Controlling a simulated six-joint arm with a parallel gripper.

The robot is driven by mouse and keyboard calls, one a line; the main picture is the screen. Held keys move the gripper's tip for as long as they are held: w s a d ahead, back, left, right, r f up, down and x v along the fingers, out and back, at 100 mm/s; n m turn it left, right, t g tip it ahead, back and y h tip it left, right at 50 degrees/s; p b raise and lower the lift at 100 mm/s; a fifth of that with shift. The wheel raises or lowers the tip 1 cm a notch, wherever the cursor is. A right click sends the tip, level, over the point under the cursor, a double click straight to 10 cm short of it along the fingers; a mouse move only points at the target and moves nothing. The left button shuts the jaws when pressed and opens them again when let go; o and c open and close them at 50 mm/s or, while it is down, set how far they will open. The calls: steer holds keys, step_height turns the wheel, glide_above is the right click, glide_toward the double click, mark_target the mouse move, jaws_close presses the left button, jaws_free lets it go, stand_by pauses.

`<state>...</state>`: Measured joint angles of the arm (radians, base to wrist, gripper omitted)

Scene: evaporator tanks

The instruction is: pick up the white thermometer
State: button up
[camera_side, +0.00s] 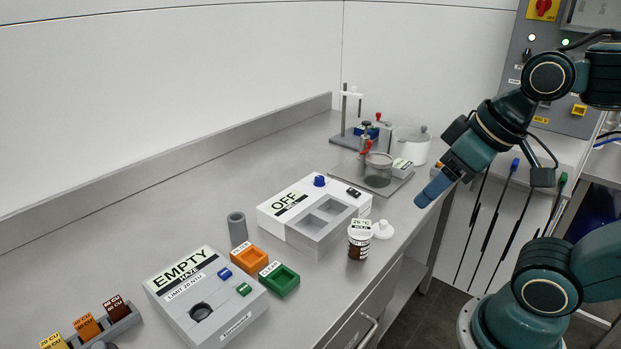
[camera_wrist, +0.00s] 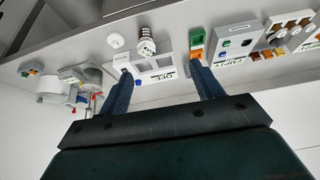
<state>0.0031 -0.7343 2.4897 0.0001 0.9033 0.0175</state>
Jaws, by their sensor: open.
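In the wrist view the white piece (camera_wrist: 116,40) and the bottle (camera_wrist: 146,46) are near the top. My gripper (camera_side: 421,201) hangs above the bench's front edge, right of and above the bottle in the side view, touching nothing. In the wrist view its two blue fingers (camera_wrist: 161,70) are wide apart and empty.
A white box marked OFF (camera_side: 290,203) stands left of the bottle. Orange (camera_side: 249,259) and green (camera_side: 280,279) trays and a grey EMPTY unit (camera_side: 205,301) are nearer. A hotplate with glassware (camera_side: 378,174), a white pot (camera_side: 411,145) and a stand (camera_side: 344,112) are behind. The bench's back-left is clear.

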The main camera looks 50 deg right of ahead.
steer(key=w+d+f+m+g, duration=0.2)
steer(key=w+m, duration=0.4)
steer(key=w, duration=0.1)
steer(key=w+d+f+m+g, duration=0.2)
steer(key=w+m, duration=0.3)
steer(key=w, duration=0.3)
steer(key=shift+w+d+f+m+g, duration=0.3)
steer(key=shift+d+m+g, duration=0.1)
steer(key=shift+d+g, duration=0.4)
glide_above(361, 224)
steer(key=shift+f, duration=4.3)
steer(key=shift+f, duration=0.15)
steer(key=shift+f, duration=2.45)
steer(key=shift+c, duration=0.4)
